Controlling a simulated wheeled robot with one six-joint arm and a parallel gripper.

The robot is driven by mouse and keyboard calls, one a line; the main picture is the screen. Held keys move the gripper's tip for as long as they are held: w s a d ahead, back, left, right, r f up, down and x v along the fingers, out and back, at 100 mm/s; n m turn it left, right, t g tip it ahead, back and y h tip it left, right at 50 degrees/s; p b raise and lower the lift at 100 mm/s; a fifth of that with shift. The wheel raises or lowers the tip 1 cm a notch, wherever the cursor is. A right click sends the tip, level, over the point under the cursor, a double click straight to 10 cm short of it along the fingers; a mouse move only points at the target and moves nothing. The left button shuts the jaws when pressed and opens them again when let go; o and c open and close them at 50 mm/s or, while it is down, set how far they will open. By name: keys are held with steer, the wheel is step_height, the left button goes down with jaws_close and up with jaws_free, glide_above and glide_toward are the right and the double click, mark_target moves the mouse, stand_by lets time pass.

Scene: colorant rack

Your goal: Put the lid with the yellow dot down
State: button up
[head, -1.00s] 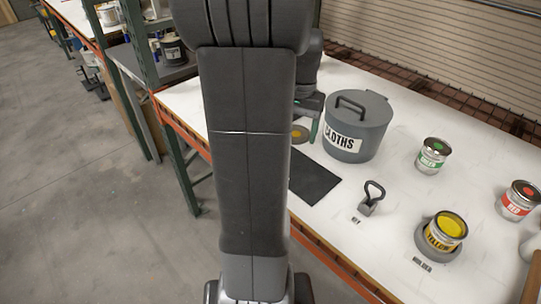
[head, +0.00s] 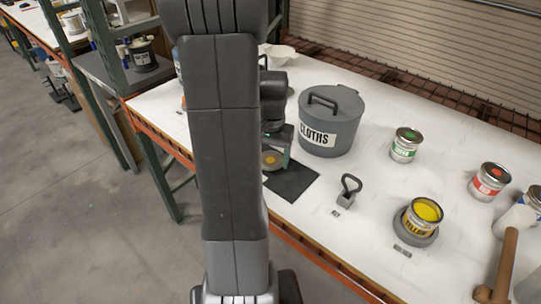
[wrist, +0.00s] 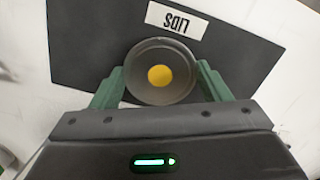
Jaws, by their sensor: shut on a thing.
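The lid with the yellow dot (wrist: 161,92) is a round grey disc. My gripper (wrist: 161,84) is shut on it, with a green finger at each side of its rim. In the head view the lid (head: 271,160) shows level between the fingers, partly behind my arm. A dark mat (wrist: 78,45) labelled LIDS lies below it in the wrist view; the mat also shows in the head view (head: 294,184). The lid appears over the mat's edge area; I cannot tell the exact gap. The open yellow can (head: 424,214) stands in a round grey holder (head: 417,238).
A grey CLOTHS bin (head: 331,125) stands just behind and right of the mat. A black-handled key (head: 348,191) stands right of the mat. A green can (head: 405,145), a red can (head: 489,181) and a mallet (head: 506,265) are further right. The mat's visible surface is bare.

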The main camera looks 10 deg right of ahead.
mark_target(272, 158)
steer(key=shift+f, duration=0.3)
steer(key=o, duration=0.9)
steer(key=shift+s+a, duration=0.1)
steer(key=shift+a, duration=0.05)
steer(key=shift+o, duration=0.2)
steer(key=shift+f, duration=0.1)
steer(key=shift+s, duration=0.1)
steer(key=shift+r, duration=0.4)
step_height(272, 158, up, 12)
steer(key=w, duration=0.1)
steer(key=shift+d, duration=0.4)
steer(key=shift+w, duration=0.1)
